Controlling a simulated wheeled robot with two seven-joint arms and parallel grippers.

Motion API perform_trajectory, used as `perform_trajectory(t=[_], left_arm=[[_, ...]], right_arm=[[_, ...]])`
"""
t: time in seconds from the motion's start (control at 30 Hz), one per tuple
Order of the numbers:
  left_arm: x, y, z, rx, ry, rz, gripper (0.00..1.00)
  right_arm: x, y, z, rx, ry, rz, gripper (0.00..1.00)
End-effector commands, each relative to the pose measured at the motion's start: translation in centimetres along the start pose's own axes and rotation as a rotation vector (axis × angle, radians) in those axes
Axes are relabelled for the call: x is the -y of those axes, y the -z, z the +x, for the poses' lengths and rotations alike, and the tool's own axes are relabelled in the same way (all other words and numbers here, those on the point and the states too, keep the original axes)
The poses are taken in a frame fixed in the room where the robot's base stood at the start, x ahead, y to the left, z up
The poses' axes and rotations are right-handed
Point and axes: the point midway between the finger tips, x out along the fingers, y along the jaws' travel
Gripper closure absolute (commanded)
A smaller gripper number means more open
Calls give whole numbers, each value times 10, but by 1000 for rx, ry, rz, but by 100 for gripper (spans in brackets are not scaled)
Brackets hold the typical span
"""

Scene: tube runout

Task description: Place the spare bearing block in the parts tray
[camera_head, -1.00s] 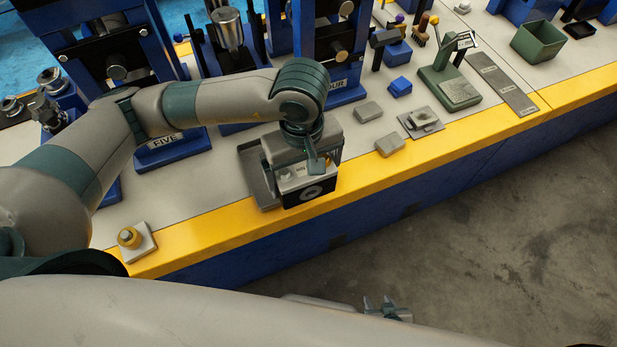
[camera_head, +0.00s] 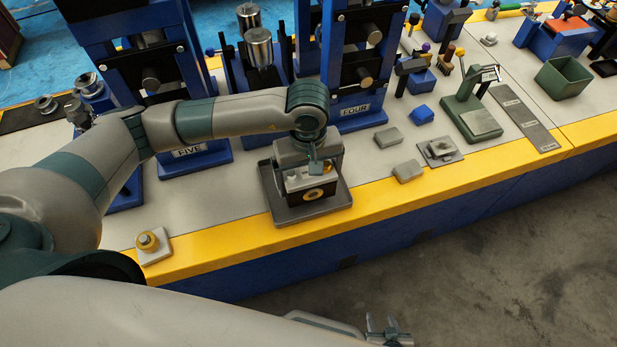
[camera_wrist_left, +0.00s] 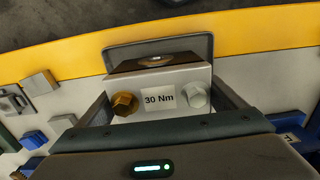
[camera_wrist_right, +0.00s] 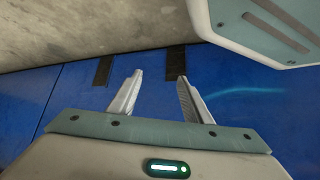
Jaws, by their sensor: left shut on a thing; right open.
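The spare bearing block (camera_head: 312,192) is a dark-fronted block with a round bore and a light top. In the left wrist view its top (camera_wrist_left: 190,78) carries a "30 Nm" label, a brass bolt and a silver bolt. My left gripper (camera_head: 311,172) is shut on it from above. The grey parts tray (camera_head: 335,203) lies beneath and around the block on the bench. I cannot tell whether the block touches the tray floor. My right gripper (camera_wrist_right: 155,85) is open and empty, low in front of the bench; it also shows in the head view (camera_head: 388,328).
Grey blocks (camera_head: 388,137) and a small plate with a part (camera_head: 440,150) lie right of the tray. A yellow button box (camera_head: 151,243) stands left near the yellow front edge. Blue presses marked FIVE (camera_head: 190,152) and FOUR (camera_head: 356,109) stand behind.

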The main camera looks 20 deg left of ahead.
Motion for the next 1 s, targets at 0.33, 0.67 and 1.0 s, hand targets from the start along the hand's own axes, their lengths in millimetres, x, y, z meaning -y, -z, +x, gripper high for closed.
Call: perform_trajectory(t=[0.33,0.67,1.0], left_arm=[[-1,-1,28,1,-1,-1,68],[-1,0,38,-1,-2,1,68],[0,0,42,1,1,0,8]], right_arm=[[-1,-9,-7,15,0,-3,55],[-3,-28,-8,62,-3,-4,55],[-4,-23,-4,52,-4,-3,55]])
